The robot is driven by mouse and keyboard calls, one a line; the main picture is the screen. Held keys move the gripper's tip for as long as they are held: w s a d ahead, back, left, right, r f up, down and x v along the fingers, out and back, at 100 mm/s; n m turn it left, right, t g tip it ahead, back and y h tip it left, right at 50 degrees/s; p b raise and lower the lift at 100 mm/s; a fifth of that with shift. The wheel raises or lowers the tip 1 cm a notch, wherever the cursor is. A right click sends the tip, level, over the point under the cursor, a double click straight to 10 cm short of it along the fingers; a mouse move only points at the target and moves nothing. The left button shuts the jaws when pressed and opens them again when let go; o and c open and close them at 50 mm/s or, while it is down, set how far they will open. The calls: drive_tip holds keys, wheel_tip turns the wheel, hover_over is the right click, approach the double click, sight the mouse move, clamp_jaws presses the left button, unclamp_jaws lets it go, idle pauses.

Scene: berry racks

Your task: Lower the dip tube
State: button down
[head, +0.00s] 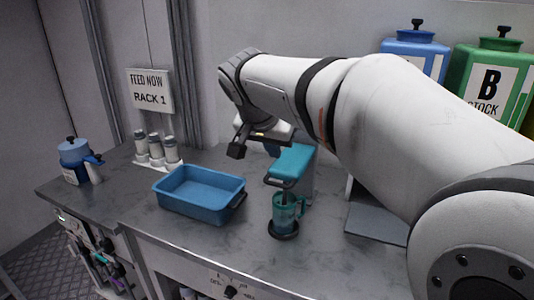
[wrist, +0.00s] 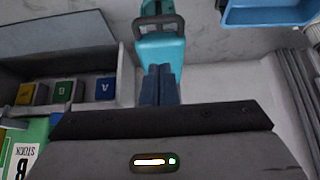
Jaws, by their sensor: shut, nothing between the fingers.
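A teal-topped dispenser (head: 291,162) stands on the counter, with a dark loop handle at its front. In the wrist view its teal top (wrist: 160,52) and the dark handle (wrist: 158,24) lie beyond my fingertips. A short dark piece, perhaps the dip tube (head: 287,198), shows below the head at a teal mug (head: 285,215). The mug stands on a round black base. My gripper (head: 273,149) is shut and empty, just behind the teal top. Its dark blue fingers (wrist: 160,84) are together; I cannot tell whether they touch the top.
A blue tub (head: 200,192) sits left of the mug. Blue (head: 415,50) and green (head: 482,80) stock containers are at back right. Lettered blocks (wrist: 62,91) sit in a rack. The front counter is clear.

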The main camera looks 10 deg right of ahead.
drive_tip(key=v, duration=0.6)
drive_tip(key=shift+w, duration=0.1)
drive_tip(key=s+d+f+n+g+y+p, duration=0.1)
drive_tip(key=s+f+n+y+p, duration=0.1)
drive_tip(key=s+f, duration=0.6)
drive_tip(key=s+d+f+n+g+y+p, duration=0.1)
drive_tip(key=s+f+n+p, duration=0.1)
drive_tip(key=s+f+n, duration=0.3)
drive_tip(key=s+f, duration=0.4)
drive_tip(key=f, duration=0.3)
drive_tip(key=shift+d+g+y, duration=0.4)
drive_tip(key=shift+s, duration=0.1)
